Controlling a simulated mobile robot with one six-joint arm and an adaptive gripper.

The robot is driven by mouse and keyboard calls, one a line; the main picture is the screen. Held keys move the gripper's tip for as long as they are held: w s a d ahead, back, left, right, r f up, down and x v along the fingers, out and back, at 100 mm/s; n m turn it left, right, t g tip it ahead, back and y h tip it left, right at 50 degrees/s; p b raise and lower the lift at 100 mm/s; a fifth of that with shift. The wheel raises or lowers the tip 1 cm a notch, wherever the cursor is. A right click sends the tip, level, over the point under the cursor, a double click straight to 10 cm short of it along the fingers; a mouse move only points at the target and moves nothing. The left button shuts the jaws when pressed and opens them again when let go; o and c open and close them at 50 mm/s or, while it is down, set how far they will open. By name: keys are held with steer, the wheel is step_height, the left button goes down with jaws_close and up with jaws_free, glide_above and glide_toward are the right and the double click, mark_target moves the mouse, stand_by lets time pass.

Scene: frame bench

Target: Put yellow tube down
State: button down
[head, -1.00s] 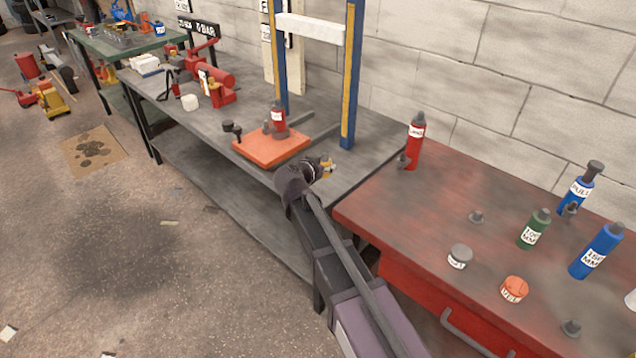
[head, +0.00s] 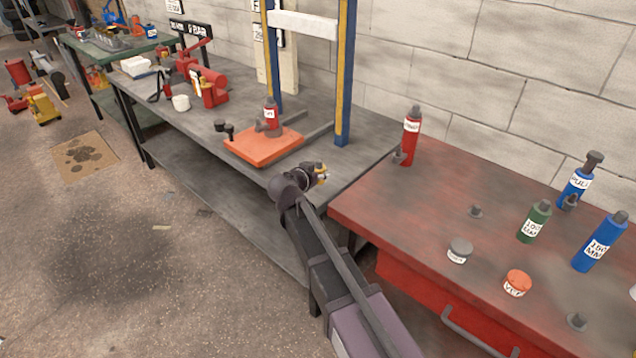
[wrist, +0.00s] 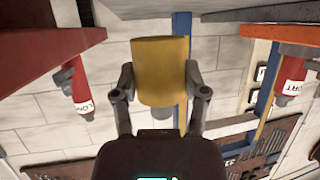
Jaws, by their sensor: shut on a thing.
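The yellow tube (wrist: 160,72) is between the two fingers of my gripper (wrist: 161,82) in the wrist view, which is shut on it. In the head view my gripper (head: 318,172) is over the front right part of the grey bench, close to the gap beside the red bench. Only a small bit of yellow shows there, and most of the tube is hidden by my wrist. I cannot tell whether the tube touches the bench.
The orange plate (head: 262,150) with a red bottle (head: 270,114) on it lies left of my gripper. The blue-and-yellow frame post (head: 345,75) rises behind. The red bench (head: 425,200) at right carries several bottles and small pots. Bare grey bench top (head: 340,165) shows beside my gripper.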

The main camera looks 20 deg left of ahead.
mark_target(318, 190)
steer(key=shift+f+b, duration=1.4)
steer(key=shift+f, duration=0.25)
steer(key=shift+f, duration=0.15)
steer(key=shift+c, duration=0.6)
jaws_free()
steer(key=shift+s+r+p, duration=0.3)
steer(key=shift+s+r, duration=0.15)
steer(key=shift+s, duration=0.15)
steer(key=p+v, duration=0.4)
steer(key=v, duration=0.6)
steer(key=shift+s, duration=0.35)
steer(key=shift+a+r, duration=0.15)
